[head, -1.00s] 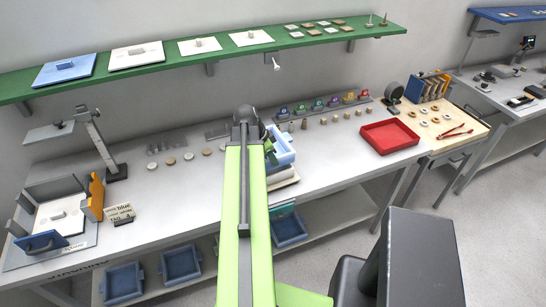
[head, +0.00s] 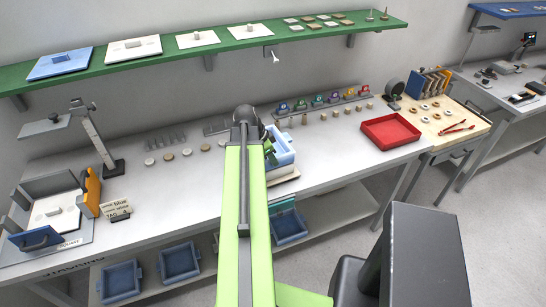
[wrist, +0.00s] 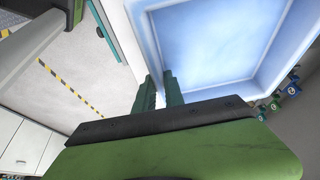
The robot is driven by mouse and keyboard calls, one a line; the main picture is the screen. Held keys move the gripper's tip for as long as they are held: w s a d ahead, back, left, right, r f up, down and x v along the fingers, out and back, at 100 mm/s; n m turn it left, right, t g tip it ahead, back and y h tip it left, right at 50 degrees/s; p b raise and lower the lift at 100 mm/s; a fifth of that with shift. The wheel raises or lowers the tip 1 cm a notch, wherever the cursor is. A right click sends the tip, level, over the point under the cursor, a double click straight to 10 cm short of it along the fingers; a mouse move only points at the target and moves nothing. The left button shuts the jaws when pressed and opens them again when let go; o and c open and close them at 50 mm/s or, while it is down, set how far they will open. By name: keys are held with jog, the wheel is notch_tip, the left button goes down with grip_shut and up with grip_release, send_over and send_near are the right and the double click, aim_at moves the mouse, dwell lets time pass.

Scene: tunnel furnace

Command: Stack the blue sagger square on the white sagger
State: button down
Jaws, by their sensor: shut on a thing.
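The blue sagger (head: 286,158) is a light-blue square tray at the middle of the bench, beside the end of my arm. My gripper (head: 271,152) is shut on its near-left wall. In the wrist view the two green fingers of my gripper (wrist: 160,90) meet the wall of the blue sagger (wrist: 215,40), whose inside looks empty. The white sagger (head: 284,176) shows as a pale edge just below the blue one; most of it is hidden. I cannot tell whether the two touch or how well they line up.
A red tray (head: 390,131) stands on the bench to the right. Small discs (head: 186,153) and coloured tags (head: 318,101) line the back. A square jig (head: 48,212) and a card (head: 116,211) are at the left. A green shelf (head: 215,52) runs above.

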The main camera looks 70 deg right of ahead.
jog(key=shift+f+b, duration=0.4)
dwell(0.3)
jog(key=c, duration=1.3)
grip_release()
jog(key=shift+c, duration=0.2)
jog(key=shift+r, duration=0.1)
jog(key=p+v, duration=1.6)
jog(key=v, duration=0.1)
jog(key=shift+r, duration=0.2)
